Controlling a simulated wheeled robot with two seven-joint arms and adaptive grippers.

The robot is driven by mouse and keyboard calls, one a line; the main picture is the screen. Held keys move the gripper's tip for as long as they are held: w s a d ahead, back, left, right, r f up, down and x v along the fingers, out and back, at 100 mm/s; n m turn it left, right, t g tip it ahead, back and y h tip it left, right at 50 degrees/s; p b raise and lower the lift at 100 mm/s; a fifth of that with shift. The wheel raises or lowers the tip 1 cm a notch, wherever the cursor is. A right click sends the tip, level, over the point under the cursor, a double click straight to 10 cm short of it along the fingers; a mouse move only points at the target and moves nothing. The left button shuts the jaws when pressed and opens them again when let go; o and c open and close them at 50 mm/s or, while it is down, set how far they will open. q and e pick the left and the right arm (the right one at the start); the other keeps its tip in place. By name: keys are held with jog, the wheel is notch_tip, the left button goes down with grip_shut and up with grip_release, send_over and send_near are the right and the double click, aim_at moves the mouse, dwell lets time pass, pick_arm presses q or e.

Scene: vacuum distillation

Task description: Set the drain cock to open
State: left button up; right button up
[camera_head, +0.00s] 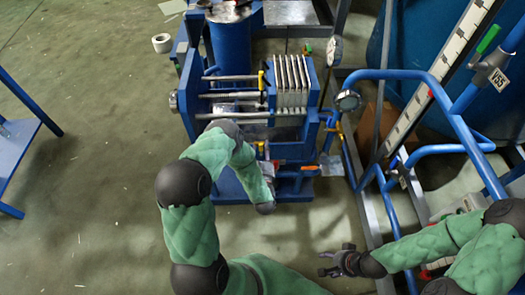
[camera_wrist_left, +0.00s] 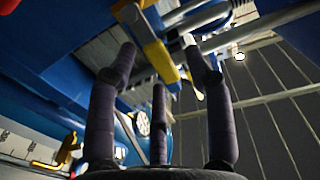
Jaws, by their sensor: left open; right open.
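The blue press-like unit (camera_head: 285,130) stands at the centre of the head view. A small valve with an orange-red handle (camera_head: 308,168) sits low on its right side; I cannot tell for sure whether it is the drain cock. My left gripper (camera_head: 267,172) is low at the unit's front, partly hidden by my own arm. In the left wrist view its fingers (camera_wrist_left: 160,85) are spread and empty, with a yellow lever (camera_wrist_left: 162,60) beyond and between the tips; contact is unclear. My right gripper (camera_head: 335,262) is open and empty above the floor at lower right.
Blue pipe framing (camera_head: 440,85) with gauges stands at the right, close to my right arm. A blue frame (camera_head: 25,150) is at the far left. A white roll (camera_head: 161,43) lies on the floor at upper left. The floor on the left is mostly clear.

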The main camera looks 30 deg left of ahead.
pick_arm(q)
jog(key=shift+w+a, duration=0.1)
jog(key=shift+w, duration=0.1)
grip_shut()
